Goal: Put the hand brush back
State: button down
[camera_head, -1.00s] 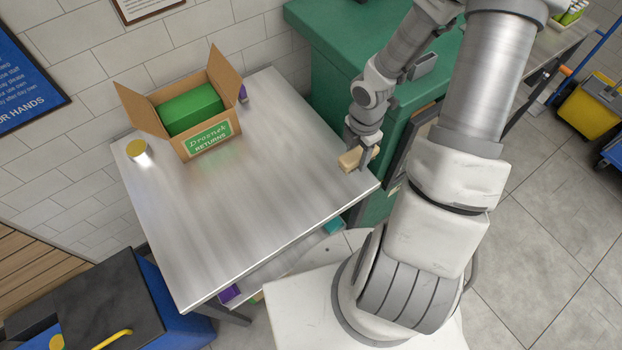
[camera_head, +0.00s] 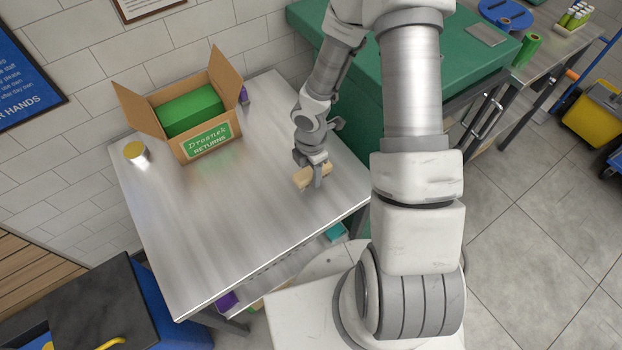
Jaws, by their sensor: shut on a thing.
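The hand brush (camera_head: 309,177) shows as a light wooden block at my gripper's fingertips. My gripper (camera_head: 314,174) is shut on it, above the right part of the steel table (camera_head: 240,235). I cannot tell whether the brush touches the tabletop. Part of the brush is hidden behind a finger, and its bristles cannot be made out.
A yellow-lidded tin (camera_head: 136,151) is at the back left. A green cabinet (camera_head: 370,90) stands right of the table. The table's middle and front are clear.

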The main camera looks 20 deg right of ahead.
aim_at(311, 180)
jog(key=shift+f+b, duration=0.3)
jog(key=shift+f, duration=1.25)
jog(key=shift+f, duration=0.1)
jog(key=shift+f, duration=0.2)
jog(key=shift+c, duration=1.7)
grip_release()
jog(key=shift+r, duration=0.15)
jog(key=shift+r, duration=0.1)
